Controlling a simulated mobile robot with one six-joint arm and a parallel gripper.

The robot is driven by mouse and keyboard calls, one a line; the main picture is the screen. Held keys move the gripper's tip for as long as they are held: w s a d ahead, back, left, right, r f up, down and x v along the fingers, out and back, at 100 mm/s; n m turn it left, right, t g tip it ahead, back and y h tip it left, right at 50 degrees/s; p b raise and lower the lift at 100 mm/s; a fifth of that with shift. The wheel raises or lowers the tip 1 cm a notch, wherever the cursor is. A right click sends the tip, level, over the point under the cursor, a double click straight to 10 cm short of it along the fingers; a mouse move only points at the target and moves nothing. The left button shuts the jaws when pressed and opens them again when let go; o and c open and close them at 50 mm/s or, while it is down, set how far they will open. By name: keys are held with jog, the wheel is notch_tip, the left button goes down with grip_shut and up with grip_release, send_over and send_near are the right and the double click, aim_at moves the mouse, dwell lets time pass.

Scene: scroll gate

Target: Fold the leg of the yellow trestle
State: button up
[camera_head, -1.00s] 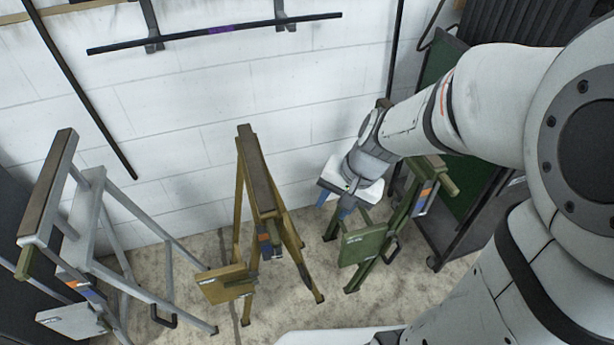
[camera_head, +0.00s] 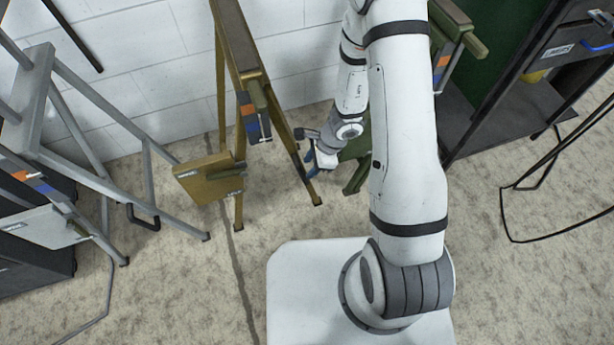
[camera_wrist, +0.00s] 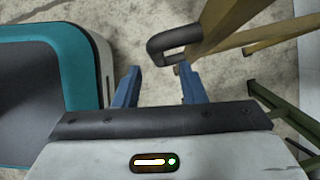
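The yellow trestle (camera_head: 234,45) stands in the middle of the head view, its dark-topped beam running up and its legs splayed on the floor. A yellow panel (camera_head: 207,180) juts out low on its left. My gripper (camera_head: 311,164) is low, just right of the trestle's right leg (camera_head: 293,160). In the wrist view my gripper (camera_wrist: 160,70) is open, its blue fingers apart with nothing between them. A dark loop handle (camera_wrist: 168,42) on a yellow member (camera_wrist: 225,18) lies just beyond the fingertips, nearer the right finger. Contact is not visible.
A grey trestle (camera_head: 38,95) stands at the left. A green trestle (camera_head: 355,178) is right of the yellow one, partly hidden by my arm. A dark cart (camera_head: 510,115) stands at the right, with black cable (camera_head: 507,215) near it. Carpet is clear in front.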

aim_at(303, 174)
jog(key=b+x, duration=0.2)
jog(key=x, duration=0.4)
jog(key=shift+f, duration=0.15)
jog(key=c, duration=0.8)
jog(key=shift+w, duration=0.15)
grip_shut()
jog(key=shift+a+b, duration=0.15)
jog(key=shift+b, duration=0.15)
